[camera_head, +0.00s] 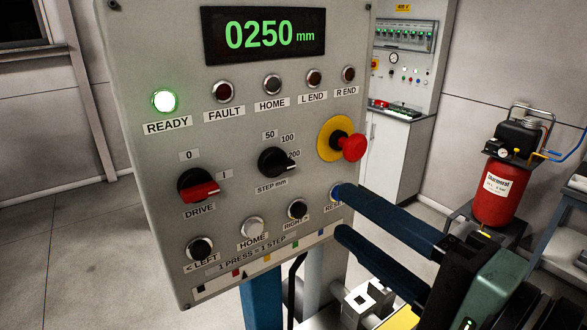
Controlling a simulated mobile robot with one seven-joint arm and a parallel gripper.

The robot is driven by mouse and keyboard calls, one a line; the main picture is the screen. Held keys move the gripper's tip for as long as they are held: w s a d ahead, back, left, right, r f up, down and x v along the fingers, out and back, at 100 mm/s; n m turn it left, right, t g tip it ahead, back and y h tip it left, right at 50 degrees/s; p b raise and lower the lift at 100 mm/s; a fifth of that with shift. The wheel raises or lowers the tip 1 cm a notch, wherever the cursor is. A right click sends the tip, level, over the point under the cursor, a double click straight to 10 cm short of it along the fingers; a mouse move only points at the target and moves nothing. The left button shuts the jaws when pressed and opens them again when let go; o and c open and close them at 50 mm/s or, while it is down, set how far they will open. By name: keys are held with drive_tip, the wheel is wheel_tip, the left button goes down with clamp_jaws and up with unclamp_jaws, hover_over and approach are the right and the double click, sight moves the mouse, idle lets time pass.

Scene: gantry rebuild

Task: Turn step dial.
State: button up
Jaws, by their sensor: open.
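The step dial (272,162) is a round black knob on the grey control panel (120,70), labelled "STEP mm" below, with 50, 100 and 200 marked around it. Its pointer appears turned to the right, near the 200 mark; the exact setting is hard to tell. My gripper (336,210) comes in from the lower right with two dark blue fingers spread apart and nothing between them. Its fingertips are below and right of the dial, apart from it. The upper finger hides part of the RESET button. The display (263,35) reads 0250 mm.
The lit green READY lamp (164,101) and several dark lamps sit above. The red-handled DRIVE switch (198,187) is left of the dial, a red emergency stop (352,147) right. Push buttons run below. A red compressor (500,192) and a cabinet (394,155) stand behind.

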sight(283, 170)
drive_tip(key=p+x, duration=0.3)
drive_tip(key=x, duration=0.7)
drive_tip(key=shift+w+a, duration=0.4)
drive_tip(key=shift+w, duration=0.2)
drive_tip(key=shift+c, duration=0.3)
clamp_jaws()
